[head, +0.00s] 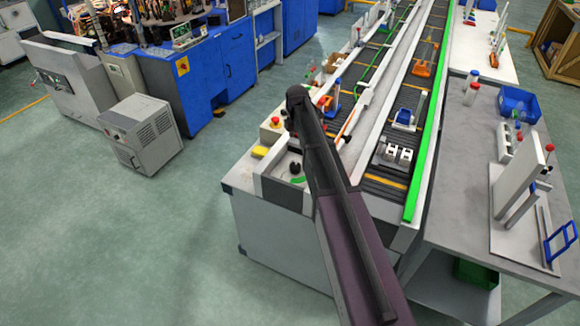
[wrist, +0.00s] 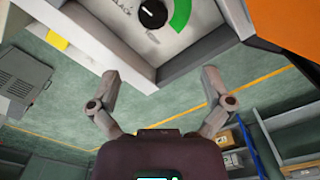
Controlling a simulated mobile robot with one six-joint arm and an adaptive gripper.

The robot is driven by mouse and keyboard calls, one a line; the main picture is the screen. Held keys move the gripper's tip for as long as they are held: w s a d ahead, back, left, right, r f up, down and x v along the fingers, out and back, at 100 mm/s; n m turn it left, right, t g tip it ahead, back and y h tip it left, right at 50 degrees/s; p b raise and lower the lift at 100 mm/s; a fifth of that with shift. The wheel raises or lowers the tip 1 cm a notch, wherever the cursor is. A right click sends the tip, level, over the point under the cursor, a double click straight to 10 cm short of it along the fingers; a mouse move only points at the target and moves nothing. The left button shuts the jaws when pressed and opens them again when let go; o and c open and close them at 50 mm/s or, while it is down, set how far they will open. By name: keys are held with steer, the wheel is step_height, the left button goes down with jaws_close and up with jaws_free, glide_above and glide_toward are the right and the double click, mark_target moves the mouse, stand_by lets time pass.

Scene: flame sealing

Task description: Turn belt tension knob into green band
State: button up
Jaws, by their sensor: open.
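The belt tension knob (wrist: 151,14) is black and round, at the top of the wrist view, on a light panel (wrist: 183,43) beside lettering that is partly cut off. A green band (wrist: 182,12) curves around its right side. A pale mark shows on the knob; I cannot tell exactly where it points. In the head view the knob (head: 295,168) and green band (head: 298,180) sit at the conveyor's near end, beside my arm. My gripper (wrist: 160,76) is open and empty, its fingers apart from the knob. The head view does not show the gripper clearly.
A red emergency button (head: 275,121) and a yellow block (head: 260,151) are near the knob panel. The conveyor (head: 378,188) carries several parts. A grey bench (head: 452,200) with a blue bin (head: 520,102) stands right. Open floor (head: 150,235) lies left.

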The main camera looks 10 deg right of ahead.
mark_target(295, 166)
steer(key=shift+w+d+f, duration=0.2)
steer(key=shift+w+f, duration=0.15)
steer(key=shift+w, duration=0.15)
steer(key=shift+w+a+f, duration=0.1)
steer(key=shift+a, duration=0.05)
steer(key=shift+f+b, duration=0.15)
steer(key=shift+b, duration=0.2)
step_height(295, 166, down, 13)
steer(key=b, duration=1.3)
steer(key=shift+f, duration=0.15)
steer(key=c, duration=1.1)
